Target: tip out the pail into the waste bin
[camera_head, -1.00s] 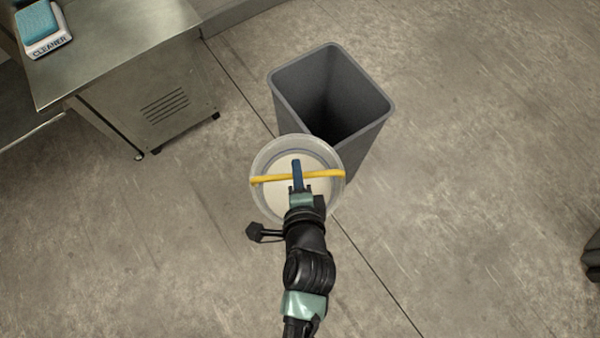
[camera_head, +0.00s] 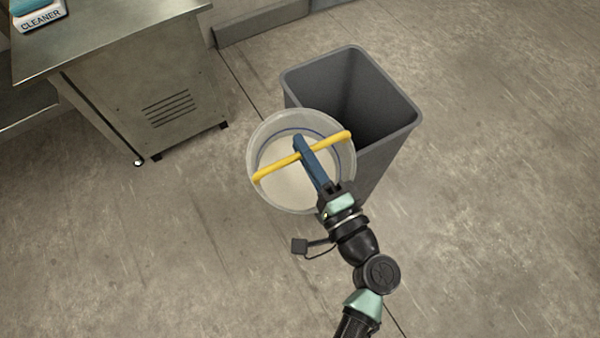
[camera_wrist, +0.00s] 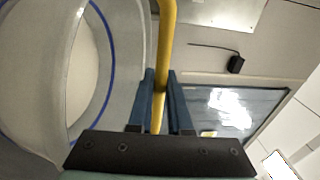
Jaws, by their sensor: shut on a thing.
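A translucent white pail (camera_head: 262,140) with a blue ring line inside and a yellow handle (camera_head: 274,172) hangs from my gripper (camera_head: 299,150). My gripper's blue fingers are shut on the yellow handle, also seen between the fingers (camera_wrist: 160,90) in the wrist view. The pail (camera_wrist: 122,45) fills the left of that view. A pale content or bottom shows inside the pail; I cannot tell which. The grey waste bin (camera_head: 400,150) stands open on the floor, just right of and behind the pail. The pail overlaps the bin's near left side in the head view.
A steel cabinet (camera_head: 150,75) with a vent stands at the upper left. A container labelled cleaner (camera_head: 42,18) sits on its top. A low grey ledge (camera_head: 260,20) runs along the back. The floor is clear to the right and in front.

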